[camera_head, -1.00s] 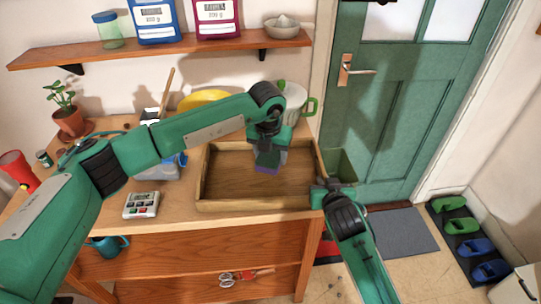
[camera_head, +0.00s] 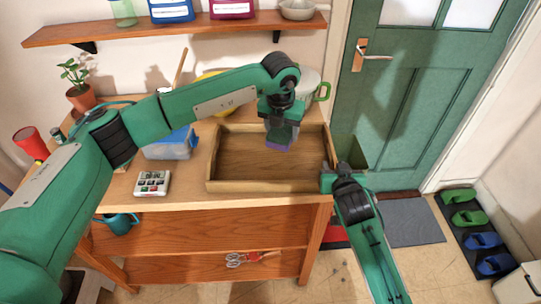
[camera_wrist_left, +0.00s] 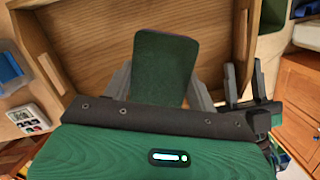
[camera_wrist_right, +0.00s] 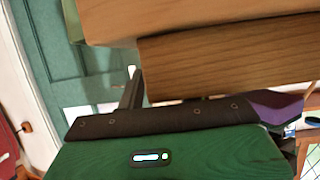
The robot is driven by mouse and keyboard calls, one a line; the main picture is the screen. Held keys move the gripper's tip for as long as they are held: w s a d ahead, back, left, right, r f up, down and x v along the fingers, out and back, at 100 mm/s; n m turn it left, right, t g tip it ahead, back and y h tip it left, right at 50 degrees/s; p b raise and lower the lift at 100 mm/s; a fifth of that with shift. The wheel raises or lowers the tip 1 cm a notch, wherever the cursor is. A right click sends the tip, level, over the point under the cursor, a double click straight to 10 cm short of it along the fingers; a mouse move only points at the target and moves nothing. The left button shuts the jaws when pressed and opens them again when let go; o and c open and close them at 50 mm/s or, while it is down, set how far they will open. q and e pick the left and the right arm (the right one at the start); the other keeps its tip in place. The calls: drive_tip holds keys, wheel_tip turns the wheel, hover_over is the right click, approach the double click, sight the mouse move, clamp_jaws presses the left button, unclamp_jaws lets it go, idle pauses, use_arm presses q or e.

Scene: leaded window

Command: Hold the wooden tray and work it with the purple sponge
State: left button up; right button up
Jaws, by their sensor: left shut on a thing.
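The wooden tray (camera_head: 262,187) lies on the workbench, its hollow side up. My left gripper (camera_head: 282,122) is over the tray, shut on the purple sponge (camera_head: 280,144). In the left wrist view the sponge (camera_wrist_left: 165,68) shows a dark green face with a thin purple edge, between the fingers. I cannot tell whether the sponge touches the tray floor. My right gripper (camera_head: 328,172) is at the tray's right wall near the front corner. The left wrist view shows its fingers (camera_wrist_left: 244,84) on both sides of that wall. In the right wrist view, the tray wall (camera_wrist_right: 230,62) hides one finger.
A calculator-like device (camera_head: 152,183) and a blue-lidded box (camera_head: 170,148) stand left of the tray. A yellow thing, a pot (camera_head: 308,88) and a plant (camera_head: 79,92) are behind. A shelf (camera_head: 180,30) hangs above. A green bin (camera_head: 350,150) stands to the right.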

drive_tip(key=a+v, duration=0.1)
drive_tip(key=v, duration=1.1)
drive_tip(key=shift+d, duration=0.45)
drive_tip(key=shift+s+f, duration=0.1)
